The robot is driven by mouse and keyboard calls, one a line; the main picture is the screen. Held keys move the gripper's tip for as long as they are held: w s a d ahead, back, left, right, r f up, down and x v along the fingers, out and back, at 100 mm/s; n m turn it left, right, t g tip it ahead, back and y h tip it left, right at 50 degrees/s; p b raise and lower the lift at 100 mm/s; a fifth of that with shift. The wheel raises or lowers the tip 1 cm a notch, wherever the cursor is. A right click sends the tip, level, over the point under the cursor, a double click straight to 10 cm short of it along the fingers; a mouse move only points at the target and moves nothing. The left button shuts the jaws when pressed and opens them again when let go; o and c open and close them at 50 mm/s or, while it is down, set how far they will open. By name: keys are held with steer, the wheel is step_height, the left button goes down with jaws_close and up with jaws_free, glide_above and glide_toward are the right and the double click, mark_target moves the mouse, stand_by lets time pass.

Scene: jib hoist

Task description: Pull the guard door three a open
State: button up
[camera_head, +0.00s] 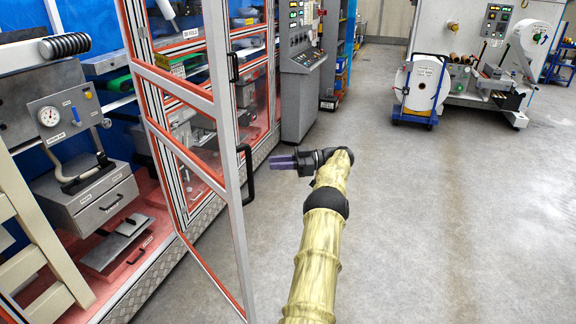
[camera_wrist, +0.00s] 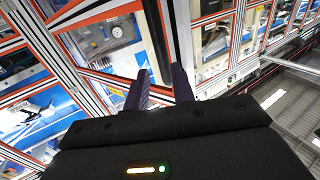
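A guard door (camera_head: 224,130) with a grey metal frame, red-orange edging and clear panels stands out at an angle from the machine's front, at the left in the head view. A black bar handle (camera_head: 248,174) is on its edge. My gripper (camera_head: 272,161) is just right of this handle, pointing at it, with a small visible gap. In the wrist view, my two purple fingers (camera_wrist: 160,92) are apart, with nothing seen clasped. A dark upright bar (camera_wrist: 157,40), probably the handle, shows ahead between them. I cannot read a door label as three a.
Another black handle (camera_head: 233,66) is on the framing farther back. A grey control cabinet (camera_head: 302,75) stands beyond the doors. A white reel (camera_head: 421,86) on a blue cart stands at the back right. The grey floor (camera_head: 440,220) right of my arm is clear.

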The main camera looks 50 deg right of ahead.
steer(key=shift+p+v, duration=0.45)
steer(key=shift+v, duration=1)
steer(key=shift+w+d, duration=0.1)
